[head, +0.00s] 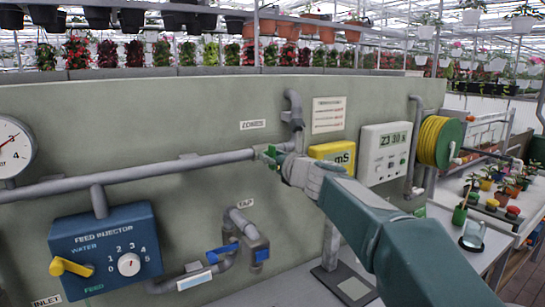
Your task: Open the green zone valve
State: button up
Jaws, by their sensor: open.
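A small green piece (270,157), which looks like the green zone valve's handle, shows at the right end of the long grey pipe (150,174), below the ZONES label (252,125). My gripper (286,165) is right at it, reaching in from the right. The gripper is open, but its fingers are small and overlap the valve in this view. I cannot tell whether they touch the handle or stand around it. The gripper and wrist hide part of the valve and the pipe behind.
Blue tap handles (222,252) sit below the pipe. A blue feed injector (110,250) and a gauge (12,148) are at left. A yellow mS meter (333,153), a white display box (384,152) and a yellow hose reel (438,141) are at right.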

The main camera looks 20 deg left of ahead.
grip_shut()
jog(key=shift+n, duration=0.4)
jog(key=n, duration=0.3)
jog(key=shift+s+a+n, duration=0.1)
jog(key=shift+n, duration=0.3)
jog(key=n, duration=0.4)
jog(key=shift+a+f, duration=0.1)
jog(key=shift+s+a+f+n, duration=0.1)
jog(key=shift+f+n, duration=0.1)
jog(key=shift+n, duration=2.15)
jog(key=shift+s+f+n, duration=0.1)
jog(key=shift+f+n, duration=0.05)
jog(key=shift+n, duration=2.2)
jog(key=shift+f, duration=0.1)
